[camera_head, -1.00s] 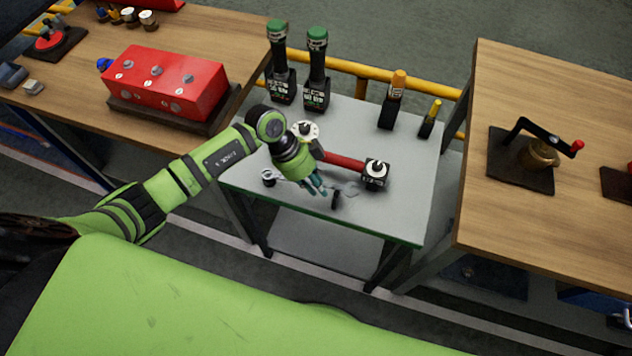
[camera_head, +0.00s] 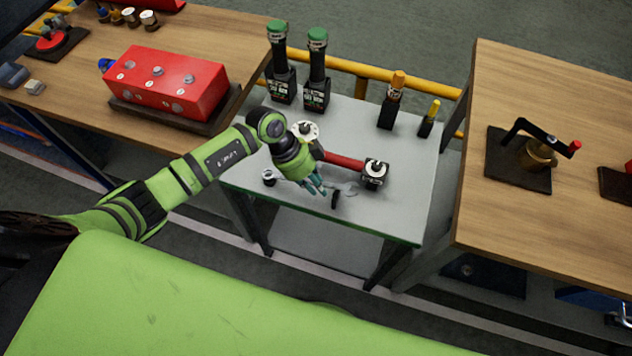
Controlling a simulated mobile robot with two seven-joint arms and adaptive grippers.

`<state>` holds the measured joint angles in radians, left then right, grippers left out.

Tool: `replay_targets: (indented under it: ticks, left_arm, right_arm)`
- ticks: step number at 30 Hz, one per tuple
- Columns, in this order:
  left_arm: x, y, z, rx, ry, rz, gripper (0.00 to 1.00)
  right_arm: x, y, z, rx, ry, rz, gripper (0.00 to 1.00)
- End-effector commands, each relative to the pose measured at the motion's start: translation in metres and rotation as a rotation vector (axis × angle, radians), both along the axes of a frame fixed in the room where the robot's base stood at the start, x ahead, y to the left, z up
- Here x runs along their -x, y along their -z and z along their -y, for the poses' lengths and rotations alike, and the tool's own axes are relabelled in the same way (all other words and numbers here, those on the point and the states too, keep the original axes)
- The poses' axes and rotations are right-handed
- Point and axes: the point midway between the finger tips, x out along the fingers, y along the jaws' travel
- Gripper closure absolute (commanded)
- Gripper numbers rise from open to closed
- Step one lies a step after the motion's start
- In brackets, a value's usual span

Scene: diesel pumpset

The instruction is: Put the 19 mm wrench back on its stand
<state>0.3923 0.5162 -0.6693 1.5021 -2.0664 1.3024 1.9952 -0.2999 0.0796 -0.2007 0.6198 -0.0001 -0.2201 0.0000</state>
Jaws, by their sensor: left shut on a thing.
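The wrench (camera_head: 347,189) is a silver-grey tool with an open jaw at its right end, low over the front of the small grey table (camera_head: 400,215). My left gripper (camera_head: 318,189) is shut on it, and the fingers hide its middle. A small dark post (camera_head: 335,200) stands by the wrench's right part, and a short dark post with a pale top (camera_head: 269,177) is by its left end. These look like the wrench's stand. I cannot tell whether the wrench touches them. My right gripper is not in view.
Behind the wrench, a red bar (camera_head: 343,161) runs to a black block (camera_head: 375,173). Two green-topped tools (camera_head: 317,70) and two smaller holders with orange (camera_head: 392,101) and yellow (camera_head: 430,119) handles stand at the back. Wooden benches flank the table, the left bearing a red block (camera_head: 172,80).

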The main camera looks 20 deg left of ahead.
Motion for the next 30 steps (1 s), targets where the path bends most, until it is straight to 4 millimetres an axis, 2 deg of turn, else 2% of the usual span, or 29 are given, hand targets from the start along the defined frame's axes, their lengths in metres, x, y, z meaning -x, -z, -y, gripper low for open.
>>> replay_targets:
  ticks: [30]
  left_arm:
    - [0.000, 0.015, 0.000, 0.001, 0.000, 0.001, 1.00]
  right_arm:
    - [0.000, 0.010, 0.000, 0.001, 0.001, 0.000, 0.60]
